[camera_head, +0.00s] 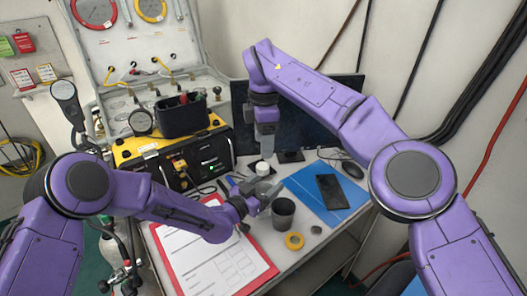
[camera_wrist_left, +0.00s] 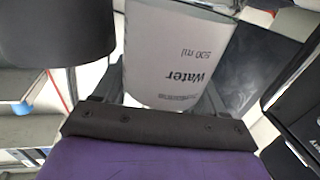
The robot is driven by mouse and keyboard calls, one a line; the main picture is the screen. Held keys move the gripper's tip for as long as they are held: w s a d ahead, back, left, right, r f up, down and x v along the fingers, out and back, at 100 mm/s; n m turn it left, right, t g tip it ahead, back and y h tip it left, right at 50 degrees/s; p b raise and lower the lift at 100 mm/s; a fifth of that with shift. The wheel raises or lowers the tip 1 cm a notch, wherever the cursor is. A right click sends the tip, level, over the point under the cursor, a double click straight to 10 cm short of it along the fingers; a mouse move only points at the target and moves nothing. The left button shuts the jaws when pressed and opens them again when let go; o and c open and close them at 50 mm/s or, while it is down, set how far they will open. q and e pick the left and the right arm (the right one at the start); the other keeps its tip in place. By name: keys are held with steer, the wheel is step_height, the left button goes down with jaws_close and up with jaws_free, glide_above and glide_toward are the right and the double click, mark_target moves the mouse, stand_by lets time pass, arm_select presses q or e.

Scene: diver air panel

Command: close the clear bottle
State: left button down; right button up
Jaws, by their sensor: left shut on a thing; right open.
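The clear bottle (camera_wrist_left: 178,55) fills the middle of the left wrist view, with a label reading "Water 500 ml". My left gripper (camera_head: 262,196) is shut on it, low over the table. In the head view the bottle is small and mostly hidden by the gripper. A small white round piece (camera_head: 262,168) shows just behind the left gripper; I cannot tell whether it is a cap on the bottle or a separate thing. My right gripper (camera_head: 266,152) points down just above this white piece. It is open, though its fingers are hard to make out.
A dark cup (camera_head: 283,212) stands close right of my left gripper. A yellow tape roll (camera_head: 294,241) and a red clipboard (camera_head: 265,270) lie in front. A phone (camera_head: 332,192) lies on a blue folder (camera_head: 300,186). A black-yellow box (camera_head: 210,155) and a monitor (camera_head: 305,128) stand behind.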

mark_target(264, 166)
steer(key=shift+r, duration=0.2)
arm_select(q)
jaws_free()
steer(key=b+v, duration=0.3)
steer(key=v, duration=0.7)
steer(key=shift+s+a, duration=0.15)
steer(key=shift+s, duration=0.1)
arm_select(e)
step_height(264, 166, down, 4)
steer(key=shift+r, duration=0.25)
